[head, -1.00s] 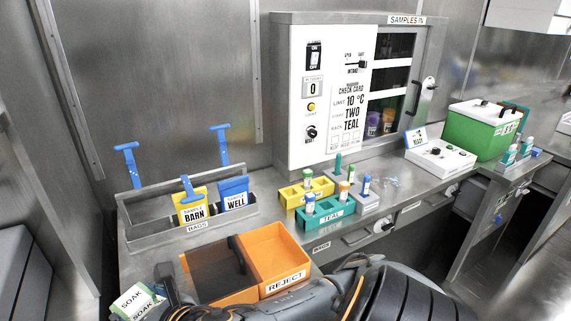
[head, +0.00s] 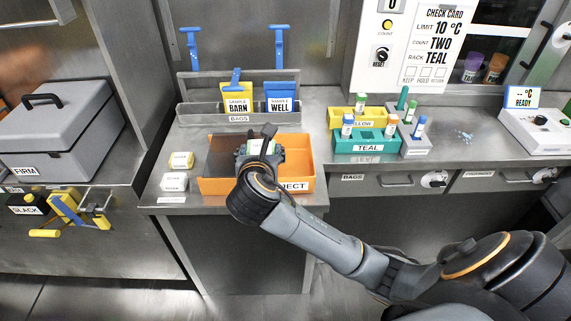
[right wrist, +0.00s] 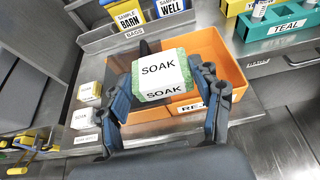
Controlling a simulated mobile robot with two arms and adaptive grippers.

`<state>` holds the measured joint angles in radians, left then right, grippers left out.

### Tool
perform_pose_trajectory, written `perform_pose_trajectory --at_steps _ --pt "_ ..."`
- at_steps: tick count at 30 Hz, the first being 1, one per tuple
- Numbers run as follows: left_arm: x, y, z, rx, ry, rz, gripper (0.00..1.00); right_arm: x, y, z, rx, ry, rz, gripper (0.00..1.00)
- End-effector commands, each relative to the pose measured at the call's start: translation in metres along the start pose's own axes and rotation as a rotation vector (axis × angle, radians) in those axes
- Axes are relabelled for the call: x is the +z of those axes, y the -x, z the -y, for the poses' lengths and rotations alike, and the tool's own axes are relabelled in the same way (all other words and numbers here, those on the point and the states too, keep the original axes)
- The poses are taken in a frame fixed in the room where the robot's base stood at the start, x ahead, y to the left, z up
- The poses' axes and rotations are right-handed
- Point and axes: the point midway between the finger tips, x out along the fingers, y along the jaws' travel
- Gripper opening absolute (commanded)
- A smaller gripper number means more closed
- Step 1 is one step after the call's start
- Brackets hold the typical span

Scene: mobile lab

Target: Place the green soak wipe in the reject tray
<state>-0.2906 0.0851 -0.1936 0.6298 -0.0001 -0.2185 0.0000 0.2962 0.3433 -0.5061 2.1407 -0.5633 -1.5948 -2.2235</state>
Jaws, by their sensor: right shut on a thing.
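The green soak wipe (right wrist: 160,73) is a small green block with a white SOAK label. My right gripper (right wrist: 166,84) is shut on it, with one finger at each side in the right wrist view. In the head view my right gripper (head: 260,150) holds the wipe (head: 256,146) above the orange reject tray (head: 292,172), near the tray's middle. The tray's left part looks dark and covered; its right part is open and looks empty. My arm hides part of the tray's front and label. My left gripper is out of view.
A yellow block (head: 180,160) and a white block (head: 174,182) sit left of the tray. The grey bag rack (head: 205,117) stands behind it. The teal rack (head: 362,142) with tubes stands to the right. Bare counter lies between tray and racks.

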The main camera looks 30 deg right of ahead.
Motion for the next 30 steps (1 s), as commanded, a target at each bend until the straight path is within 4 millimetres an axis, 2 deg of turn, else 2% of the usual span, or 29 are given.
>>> perform_pose_trajectory --at_steps 1,8,9,12,22,27,30 --pt "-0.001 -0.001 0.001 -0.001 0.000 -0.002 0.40 -0.002 -0.013 0.009 -0.007 0.004 -0.001 0.44" --pt "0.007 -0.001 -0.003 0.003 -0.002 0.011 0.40 -0.006 -0.069 0.037 -0.005 0.004 -0.001 0.44" --pt "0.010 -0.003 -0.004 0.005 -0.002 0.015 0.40 -0.015 -0.077 0.039 -0.003 0.004 -0.004 0.44" --pt "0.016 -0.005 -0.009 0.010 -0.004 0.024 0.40 -0.026 -0.096 0.045 -0.001 0.003 -0.002 0.44" --pt "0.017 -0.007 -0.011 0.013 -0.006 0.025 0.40 -0.043 -0.125 0.057 0.000 0.001 -0.001 0.44" --pt "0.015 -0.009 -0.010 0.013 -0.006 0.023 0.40 -0.067 -0.135 0.057 0.002 0.002 -0.003 0.44" --pt "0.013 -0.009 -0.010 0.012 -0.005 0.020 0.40 -0.071 -0.138 0.057 0.002 0.001 -0.001 0.44"
